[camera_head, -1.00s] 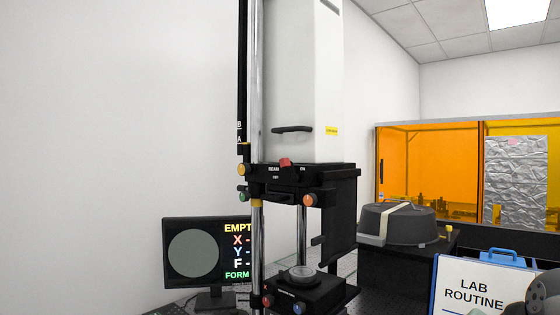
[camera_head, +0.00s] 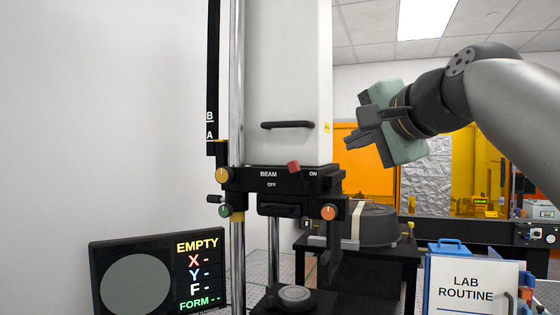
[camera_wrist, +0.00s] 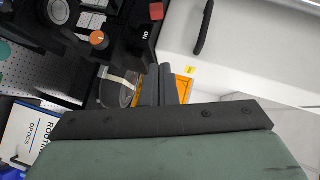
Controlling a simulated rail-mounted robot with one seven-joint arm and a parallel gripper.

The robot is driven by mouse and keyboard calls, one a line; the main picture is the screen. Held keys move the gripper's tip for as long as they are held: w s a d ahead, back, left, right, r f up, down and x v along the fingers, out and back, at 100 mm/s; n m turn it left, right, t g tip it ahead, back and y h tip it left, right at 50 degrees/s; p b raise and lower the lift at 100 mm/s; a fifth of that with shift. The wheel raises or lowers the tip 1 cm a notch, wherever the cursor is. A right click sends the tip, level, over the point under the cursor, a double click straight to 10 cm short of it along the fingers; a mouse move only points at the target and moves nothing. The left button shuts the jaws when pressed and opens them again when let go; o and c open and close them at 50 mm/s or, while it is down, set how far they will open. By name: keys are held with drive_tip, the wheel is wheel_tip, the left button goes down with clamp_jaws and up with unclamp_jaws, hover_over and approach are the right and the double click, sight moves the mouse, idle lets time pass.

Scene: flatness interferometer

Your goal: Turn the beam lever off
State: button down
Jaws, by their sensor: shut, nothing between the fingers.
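The beam lever (camera_head: 293,167) has a red knob on the black panel of the tall instrument. It sits between the BEAM and ON labels, a little left of ON; the OFF label is lower left. The wrist view shows the red knob (camera_wrist: 157,11) at the top edge, near the ON label. My gripper (camera_head: 352,141) is to the right of the lever and higher in the head view, apart from it. Its dark fingers (camera_wrist: 163,84) are together and empty.
A white column with a black handle (camera_head: 287,125) rises above the panel. A monitor (camera_head: 158,275) reading EMPTY stands lower left.

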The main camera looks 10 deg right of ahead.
drive_tip(key=shift+d, duration=0.15)
drive_tip(key=p, duration=0.2)
approach(299, 177)
wheel_tip(299, 177, up, 3)
drive_tip(key=w+d, duration=0.2)
drive_tip(key=w, duration=0.1)
drive_tip(key=shift+w+a+f+p, duration=0.1)
drive_tip(key=shift+w+a+f, duration=0.2)
drive_tip(key=shift+a, duration=0.3)
drive_tip(key=shift+w+a+f+p, duration=0.1)
drive_tip(key=shift+w+a+f, duration=0.15)
drive_tip(key=shift+a, duration=0.3)
drive_tip(key=shift+w+a+f+p, duration=0.1)
drive_tip(key=shift+w+a+f, duration=0.15)
drive_tip(key=shift+a, duration=0.35)
